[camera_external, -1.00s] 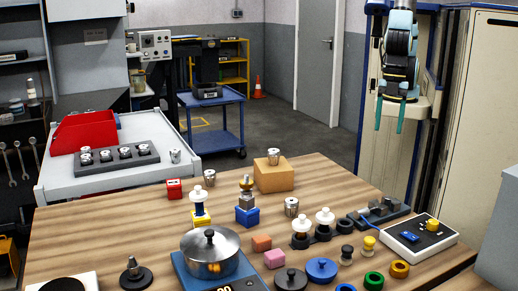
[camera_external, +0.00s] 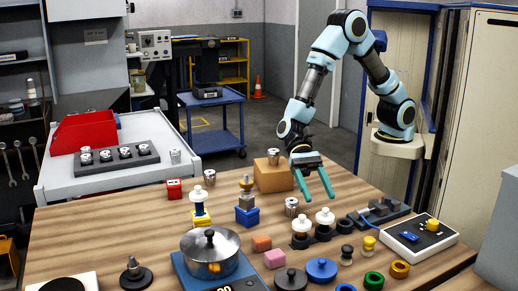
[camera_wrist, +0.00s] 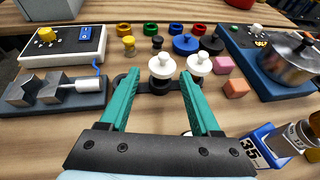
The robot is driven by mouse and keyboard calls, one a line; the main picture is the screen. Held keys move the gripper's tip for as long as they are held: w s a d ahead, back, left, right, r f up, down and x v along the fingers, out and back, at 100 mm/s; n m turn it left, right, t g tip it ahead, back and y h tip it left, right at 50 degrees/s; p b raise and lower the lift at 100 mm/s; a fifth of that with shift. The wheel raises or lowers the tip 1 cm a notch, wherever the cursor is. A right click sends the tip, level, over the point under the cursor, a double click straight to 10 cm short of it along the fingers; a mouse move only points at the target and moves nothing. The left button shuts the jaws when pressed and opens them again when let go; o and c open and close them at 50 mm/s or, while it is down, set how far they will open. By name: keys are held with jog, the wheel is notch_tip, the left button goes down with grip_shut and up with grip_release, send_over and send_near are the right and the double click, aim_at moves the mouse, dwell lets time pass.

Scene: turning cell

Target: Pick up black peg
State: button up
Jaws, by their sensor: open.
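A small black peg (camera_external: 346,255) stands upright on the wooden table, just left of a yellow peg (camera_external: 369,245). In the wrist view the black peg (camera_wrist: 157,43) is beyond the fingertips, with the yellow peg (camera_wrist: 129,45) on its left. My gripper (camera_external: 320,199) is open and empty, above the table and behind the black peg. In the wrist view my gripper (camera_wrist: 160,75) has its green fingers spread, with two white-topped pieces (camera_wrist: 162,67) showing between and beyond the tips.
Black holders with white-topped pieces (camera_external: 325,217) stand between my gripper and the black peg. Colored rings (camera_external: 373,280), a blue lidded disc (camera_external: 321,269), a control box (camera_external: 418,240) and a pot (camera_external: 209,254) crowd around. A tan block (camera_external: 273,175) stands at the back.

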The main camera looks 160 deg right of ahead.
aim_at(326, 218)
jog(key=p+x, duration=0.1)
jog(key=x, duration=0.3)
jog(key=shift+w, duration=0.3)
jog(key=shift+f+p+x, duration=0.1)
jog(key=shift+p+x, duration=0.6)
jog(key=shift+x, duration=0.8)
jog(key=shift+f+p+x, duration=0.15)
jog(key=shift+p+x, duration=0.55)
jog(key=shift+x, duration=0.85)
jog(key=shift+s, duration=0.1)
grip_shut()
